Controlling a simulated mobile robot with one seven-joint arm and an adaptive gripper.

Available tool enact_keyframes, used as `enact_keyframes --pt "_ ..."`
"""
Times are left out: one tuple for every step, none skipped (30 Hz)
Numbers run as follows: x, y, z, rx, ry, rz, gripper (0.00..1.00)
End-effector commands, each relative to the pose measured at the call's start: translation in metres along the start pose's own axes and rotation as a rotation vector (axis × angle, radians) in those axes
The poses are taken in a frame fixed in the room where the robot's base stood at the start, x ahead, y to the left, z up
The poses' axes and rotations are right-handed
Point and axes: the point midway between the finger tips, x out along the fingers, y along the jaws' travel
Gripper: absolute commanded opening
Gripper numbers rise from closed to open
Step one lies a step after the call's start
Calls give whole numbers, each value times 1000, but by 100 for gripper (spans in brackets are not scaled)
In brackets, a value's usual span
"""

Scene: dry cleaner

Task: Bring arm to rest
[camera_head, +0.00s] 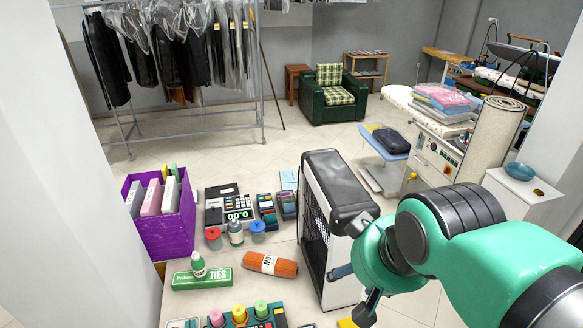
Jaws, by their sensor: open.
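My green and black arm reaches in from the lower right. My gripper (356,292) hangs under the green wrist, with dark fingers partly hidden by the wrist. The fingers stand apart and I see nothing held between them. It is in front of the lower part of a white and black cabinet-like unit (340,180). I cannot tell whether it touches the unit.
A white stand (520,190) with a blue bowl (520,171) is right. The floor behind is mostly clear.

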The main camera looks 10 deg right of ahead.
Motion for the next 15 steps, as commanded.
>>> enact_keyframes --pt "8 0 4 0 0 0 58" --pt "11 0 6 0 0 0 58" --pt "16 0 8 0 0 0 58" --pt "19 0 10 0 0 0 58" --pt "23 0 12 0 0 0 58" --pt "27 0 14 0 -1 0 58" --pt "30 0 16 0 -1 0 58" --pt "32 0 18 0 -1 0 58" --pt "36 0 19 0 -1 0 58" --pt "37 0 20 0 0 0 58" --pt "39 0 21 0 -1 0 58" --pt "40 0 22 0 0 0 58" --pt "41 0 22 0 0 0 58" --pt "41 0 22 0 0 0 58" --pt "41 0 22 0 0 0 58"
